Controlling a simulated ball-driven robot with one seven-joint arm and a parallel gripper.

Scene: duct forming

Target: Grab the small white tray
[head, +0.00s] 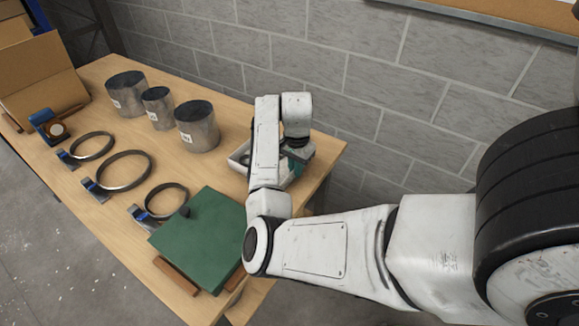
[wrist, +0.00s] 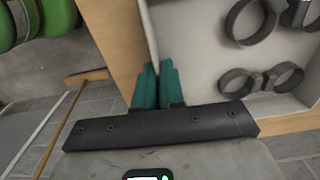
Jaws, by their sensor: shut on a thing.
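The small white tray (wrist: 195,35) fills the right of the wrist view, with several dark ring clamps (wrist: 252,18) lying in it. In the head view the tray (head: 238,160) is at the table's right end, partly hidden behind my arm. My gripper (wrist: 156,70) has teal fingers closed on the tray's near left wall, one finger on each side. In the head view my gripper (head: 298,160) is over the tray's right side; its fingertips are hard to make out there.
A block wall runs behind. Green cylinders (wrist: 45,18) and a broom (wrist: 87,76) are off the table's edge.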

